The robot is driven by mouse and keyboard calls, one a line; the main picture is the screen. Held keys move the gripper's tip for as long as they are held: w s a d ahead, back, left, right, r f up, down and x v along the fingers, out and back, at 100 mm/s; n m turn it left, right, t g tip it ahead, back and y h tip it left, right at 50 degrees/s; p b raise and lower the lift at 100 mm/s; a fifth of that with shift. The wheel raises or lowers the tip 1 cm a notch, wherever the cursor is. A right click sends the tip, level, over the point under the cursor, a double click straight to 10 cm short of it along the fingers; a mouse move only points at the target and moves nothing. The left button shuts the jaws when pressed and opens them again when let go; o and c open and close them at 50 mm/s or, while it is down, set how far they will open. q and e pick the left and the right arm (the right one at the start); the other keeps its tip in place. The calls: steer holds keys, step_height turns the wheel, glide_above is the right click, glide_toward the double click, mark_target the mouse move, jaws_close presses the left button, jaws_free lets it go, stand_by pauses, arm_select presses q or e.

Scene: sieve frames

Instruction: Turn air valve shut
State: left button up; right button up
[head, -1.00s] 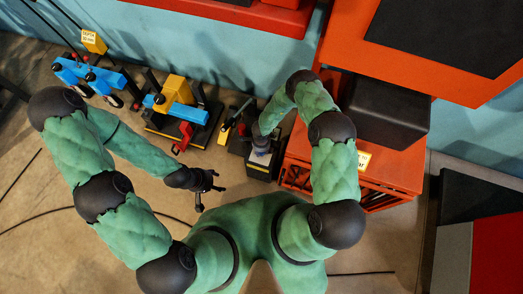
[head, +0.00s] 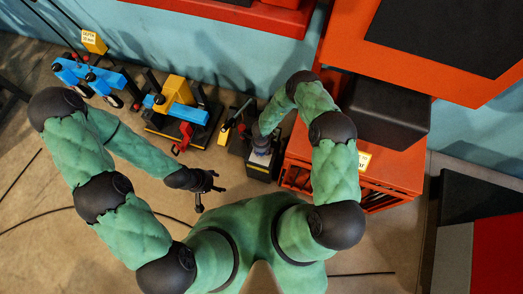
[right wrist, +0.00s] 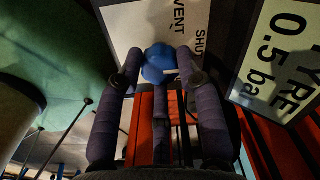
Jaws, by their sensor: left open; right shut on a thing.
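In the right wrist view a round blue valve knob (right wrist: 159,63) sits between the fingertips of my right gripper (right wrist: 160,68). The gripper is shut on it. Behind it is a pale plate (right wrist: 135,25) with the words VENT and SHUT. In the head view my right gripper (head: 262,150) is down at a small dark unit beside the orange cabinet, and the knob is hidden there. My left gripper (head: 207,187) is open and empty, above the floor left of my body.
A pale label reading TYRE 0.5 (right wrist: 283,52) stands right of the knob. The orange cabinet (head: 395,165) is close to my right arm. Blue and yellow equipment (head: 178,100) stands along the wall at left. The floor (head: 100,245) at lower left is mostly clear, with dark cables.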

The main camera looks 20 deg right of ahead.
steer(key=o, duration=1.1)
steer(key=shift+s+a+f, duration=0.1)
steer(key=shift+s+a, duration=0.05)
steer(key=shift+a, duration=0.2)
steer(key=shift+o, duration=0.2)
steer(key=shift+d, duration=0.15)
steer(key=shift+r, duration=0.6)
step_height(320, 180, up, 11)
steer(key=s+a+r+n+y+p, duration=0.3)
steer(key=s+r+n+y+p, duration=0.1)
steer(key=s+r+n, duration=0.9)
steer(key=s+n+p, duration=0.1)
steer(key=s+n, duration=0.2)
steer(key=n, duration=0.1)
steer(key=shift+r, duration=0.2)
